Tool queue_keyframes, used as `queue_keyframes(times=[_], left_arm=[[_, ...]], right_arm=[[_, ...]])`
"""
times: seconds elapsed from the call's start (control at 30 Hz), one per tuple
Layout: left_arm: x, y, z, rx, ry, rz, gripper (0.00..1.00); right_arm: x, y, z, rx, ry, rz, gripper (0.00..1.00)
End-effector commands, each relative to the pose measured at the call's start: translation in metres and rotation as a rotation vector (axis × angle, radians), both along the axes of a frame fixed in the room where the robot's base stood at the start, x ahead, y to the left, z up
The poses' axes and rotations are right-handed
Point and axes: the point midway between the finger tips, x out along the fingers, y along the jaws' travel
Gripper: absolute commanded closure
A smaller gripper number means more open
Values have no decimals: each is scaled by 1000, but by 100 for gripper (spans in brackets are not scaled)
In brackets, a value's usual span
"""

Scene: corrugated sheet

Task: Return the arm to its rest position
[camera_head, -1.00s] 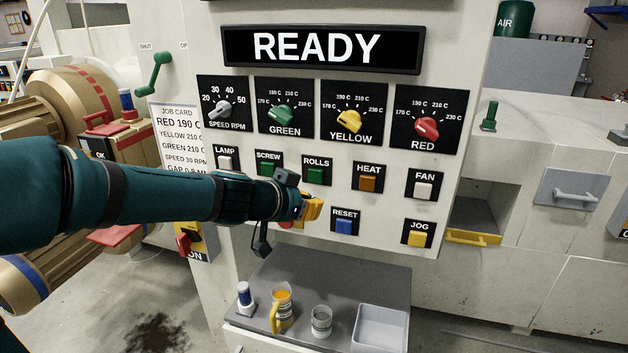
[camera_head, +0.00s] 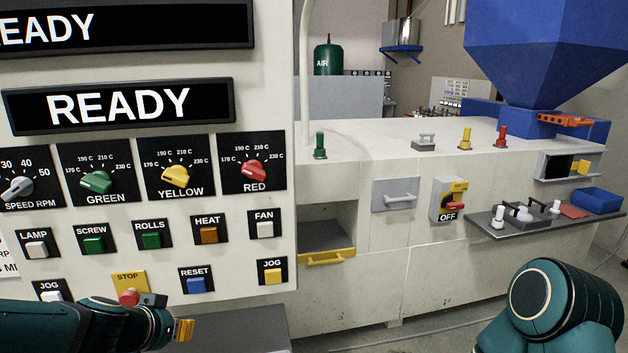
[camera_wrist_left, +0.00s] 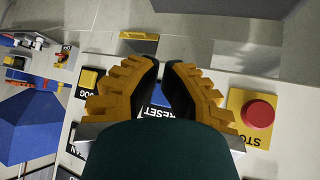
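My left gripper (camera_head: 184,330) is low in the head view, in front of the lower edge of the control panel (camera_head: 275,190), just right of the red STOP button. In the left wrist view its yellow toothed fingers (camera_wrist_left: 162,67) lean together, with little or no gap at the tips and nothing seen between them. They look shut and empty. The blue RESET button (camera_head: 196,285) is up and to the right of the gripper in the head view. My right arm (camera_head: 550,305) shows as a teal link at lower right; its gripper is out of view.
The STOP button (camera_head: 129,297) is close beside my left wrist, and JOG (camera_head: 272,271) is farther right. An open bay with a yellow-handled drawer (camera_head: 326,258) and a grey shelf (camera_head: 540,222) with small items lie right. Floor shows below the machine.

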Motion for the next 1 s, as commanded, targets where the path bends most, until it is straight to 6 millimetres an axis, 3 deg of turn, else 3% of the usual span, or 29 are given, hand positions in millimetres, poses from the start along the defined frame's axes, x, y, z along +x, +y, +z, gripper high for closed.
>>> queue_keyframes(times=[0.03, 0.2, 0.4, 0.5, 0.6, 0.73, 1.0], left_arm=[[-4, -12, -33, -13, 75, 1, 100], [-27, -48, -124, -48, 278, 42, 100], [-72, -96, -213, -97, 463, 73, 100], [-99, -121, -246, -134, 539, 82, 100], [-124, -142, -270, -172, 599, 90, 100], [-146, -160, -287, -214, 652, 98, 100], [-156, -168, -293, -237, 675, 107, 100]], right_arm=[[0, 0, 0, 0, 0, 0, 53], [0, 0, 0, 0, 0, 0, 53], [0, 0, 0, 0, 0, 0, 53], [0, 0, 0, 0, 0, 0, 53], [0, 0, 0, 0, 0, 0, 53], [0, 0, 0, 0, 0, 0, 53], [0, 0, 0, 0, 0, 0, 53]])
